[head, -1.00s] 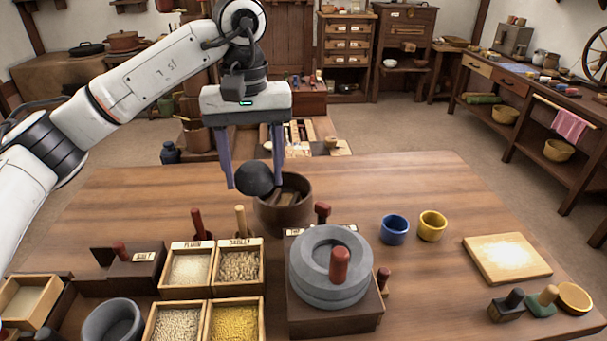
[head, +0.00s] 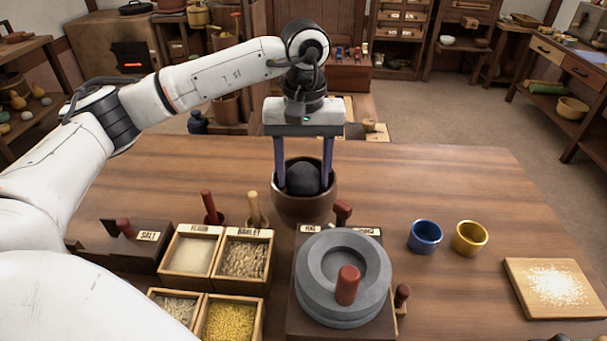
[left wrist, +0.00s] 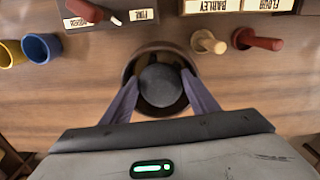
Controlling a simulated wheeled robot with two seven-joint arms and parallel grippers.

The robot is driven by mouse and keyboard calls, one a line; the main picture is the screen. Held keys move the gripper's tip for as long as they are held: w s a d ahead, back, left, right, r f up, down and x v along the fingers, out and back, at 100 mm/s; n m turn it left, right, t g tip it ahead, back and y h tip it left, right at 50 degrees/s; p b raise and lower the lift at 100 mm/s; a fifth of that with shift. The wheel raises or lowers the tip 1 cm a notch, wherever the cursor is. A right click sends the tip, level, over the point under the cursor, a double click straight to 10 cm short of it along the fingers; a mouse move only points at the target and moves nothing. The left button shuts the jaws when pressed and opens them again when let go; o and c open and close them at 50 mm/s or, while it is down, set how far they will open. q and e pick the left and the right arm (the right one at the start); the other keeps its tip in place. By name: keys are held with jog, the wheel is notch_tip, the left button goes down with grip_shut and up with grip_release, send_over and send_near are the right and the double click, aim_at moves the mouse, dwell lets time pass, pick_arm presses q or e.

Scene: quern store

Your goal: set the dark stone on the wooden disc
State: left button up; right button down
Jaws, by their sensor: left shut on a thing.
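The dark round stone (head: 304,179) is between the two fingers of my left gripper (head: 304,182), which is shut on it. The stone is within the rim of a brown bowl (head: 304,210) on the table. In the left wrist view the stone (left wrist: 162,86) lies roughly central in the bowl's mouth, with the fingers on either side. The wooden disc inside the bowl is mostly hidden by the stone, and I cannot tell whether they touch. My right gripper is not in view.
The grey quern (head: 343,275) stands just in front of the bowl. Grain boxes (head: 243,258) are at front left. A blue cup (head: 425,237), a yellow cup (head: 469,238) and a floury board (head: 556,288) are to the right. The table behind the cups is clear.

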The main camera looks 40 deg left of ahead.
aim_at(304, 172)
pick_arm(q)
jog(key=shift+f, duration=0.5)
jog(key=o, duration=1)
jog(key=shift+o, duration=0.2)
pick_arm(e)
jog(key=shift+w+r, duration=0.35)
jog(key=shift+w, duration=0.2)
pick_arm(q)
jog(key=shift+w+r, duration=0.1)
jog(key=shift+r, duration=0.25)
notch_tip(304, 172, up, 12)
jog(key=p, duration=0.1)
jog(key=shift+f, duration=0.15)
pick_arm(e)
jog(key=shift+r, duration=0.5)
